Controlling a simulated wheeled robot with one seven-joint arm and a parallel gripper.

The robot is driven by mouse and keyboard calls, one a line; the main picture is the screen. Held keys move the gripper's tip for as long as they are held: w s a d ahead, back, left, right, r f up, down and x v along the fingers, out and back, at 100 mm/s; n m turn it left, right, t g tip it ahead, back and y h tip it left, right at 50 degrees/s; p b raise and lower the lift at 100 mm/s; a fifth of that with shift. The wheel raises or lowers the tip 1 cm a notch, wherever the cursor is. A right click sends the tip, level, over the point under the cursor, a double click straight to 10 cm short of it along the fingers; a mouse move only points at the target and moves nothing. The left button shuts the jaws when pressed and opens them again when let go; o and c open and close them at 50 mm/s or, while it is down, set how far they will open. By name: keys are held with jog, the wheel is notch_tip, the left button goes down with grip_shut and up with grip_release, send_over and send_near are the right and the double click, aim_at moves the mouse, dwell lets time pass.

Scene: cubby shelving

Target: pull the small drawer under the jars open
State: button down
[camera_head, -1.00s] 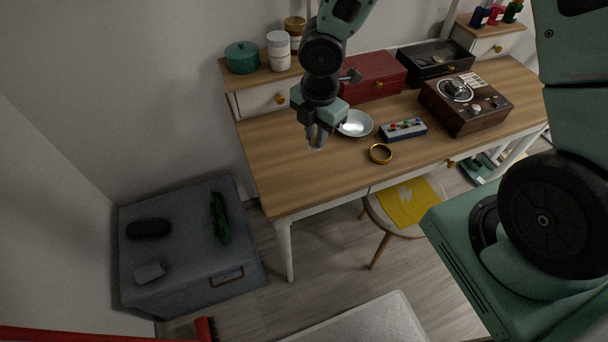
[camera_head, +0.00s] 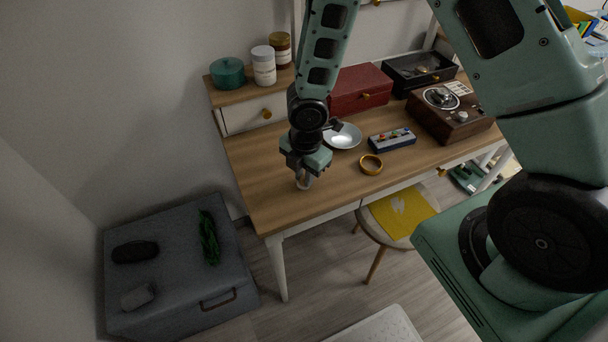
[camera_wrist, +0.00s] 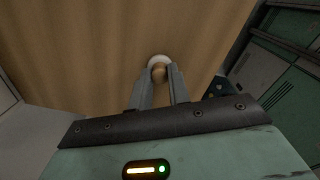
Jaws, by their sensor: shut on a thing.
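The small drawer (camera_head: 240,116) has a white front and a round gold knob (camera_head: 266,114). It sits under the jars at the desk's back left and looks shut. On top stand a teal lidded pot (camera_head: 227,73), a white jar (camera_head: 263,66) and a brown jar (camera_head: 280,48). My gripper (camera_head: 304,178) points down at the desk top, in front of the drawer and apart from its knob. In the wrist view its fingers (camera_wrist: 159,78) are shut on a small round pale thing (camera_wrist: 158,60) with a tan middle. I cannot tell what it is.
The desk's left front (camera_head: 262,202) is clear.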

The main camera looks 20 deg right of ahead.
jog(key=c, duration=1.3)
grip_release()
jog(key=shift+f, duration=0.1)
